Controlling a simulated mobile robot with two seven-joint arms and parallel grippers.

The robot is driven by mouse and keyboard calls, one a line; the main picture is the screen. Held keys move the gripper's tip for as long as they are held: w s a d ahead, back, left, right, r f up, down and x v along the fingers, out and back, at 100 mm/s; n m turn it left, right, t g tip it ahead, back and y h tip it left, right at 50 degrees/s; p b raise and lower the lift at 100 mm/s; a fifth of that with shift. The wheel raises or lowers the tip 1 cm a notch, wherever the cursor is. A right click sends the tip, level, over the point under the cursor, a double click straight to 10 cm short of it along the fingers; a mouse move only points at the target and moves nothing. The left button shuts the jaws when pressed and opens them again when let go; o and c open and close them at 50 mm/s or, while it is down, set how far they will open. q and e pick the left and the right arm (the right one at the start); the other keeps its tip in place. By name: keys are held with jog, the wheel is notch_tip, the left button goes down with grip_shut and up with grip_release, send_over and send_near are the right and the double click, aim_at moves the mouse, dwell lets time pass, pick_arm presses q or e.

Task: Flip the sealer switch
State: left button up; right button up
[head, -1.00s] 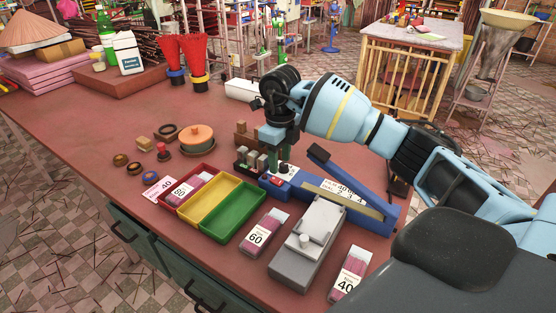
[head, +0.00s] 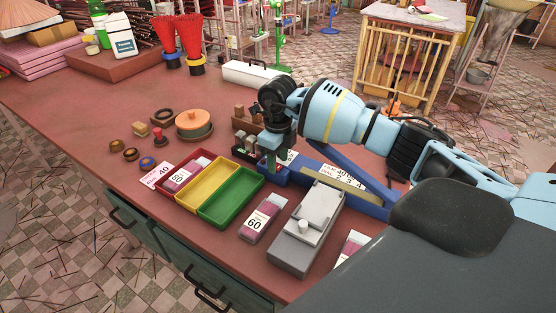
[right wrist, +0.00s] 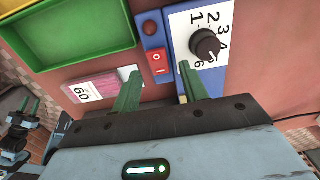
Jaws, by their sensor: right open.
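The blue sealer (head: 374,208) lies near the right part of the red-brown table, its long lever arm (head: 335,165) raised. In the right wrist view its red rocker switch (right wrist: 158,62), marked 0 and I, sits below a round red lamp (right wrist: 150,28) and beside a black dial (right wrist: 205,44) on a numbered white plate. Which way the rocker is tipped cannot be told. My right gripper (head: 271,160) points down over the sealer's switch end and hides the switch in the head view. Its open, empty fingers (right wrist: 160,88) straddle the switch area; contact cannot be told.
A red, yellow and green tray (head: 232,205) lies left of the sealer. A pink pack marked 60 (head: 262,218) and a grey box device (head: 308,228) stand in front of it. Small block holders (head: 247,148) are close behind the gripper.

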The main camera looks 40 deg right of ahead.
pick_arm(q)
jog(key=shift+w, duration=0.1)
pick_arm(e)
jog(key=shift+f, duration=0.4)
jog(key=shift+c, duration=0.3)
grip_shut()
jog(key=shift+w+a+f+g+h+b, duration=0.1)
jog(key=shift+w+g+h+b, duration=0.3)
jog(key=shift+g, duration=0.35)
jog(key=shift+w+a+f+g+h+b, duration=0.1)
jog(key=shift+g+h+b, duration=0.1)
jog(key=shift+g+b, duration=0.4)
jog(key=shift+g, duration=0.45)
jog(key=shift+r+h+b, duration=0.1)
jog(key=shift+h+b, duration=0.2)
jog(key=shift+b, duration=0.05)
pick_arm(q)
jog(key=f, duration=0.1)
jog(key=s+f, duration=0.1)
jog(key=f, duration=0.1)
jog(key=shift+s+d+g, duration=0.15)
jog(key=shift+s+g, duration=0.1)
jog(key=shift+g, duration=0.05)
pick_arm(e)
jog(key=shift+r+g, duration=0.15)
jog(key=shift+g, duration=0.15)
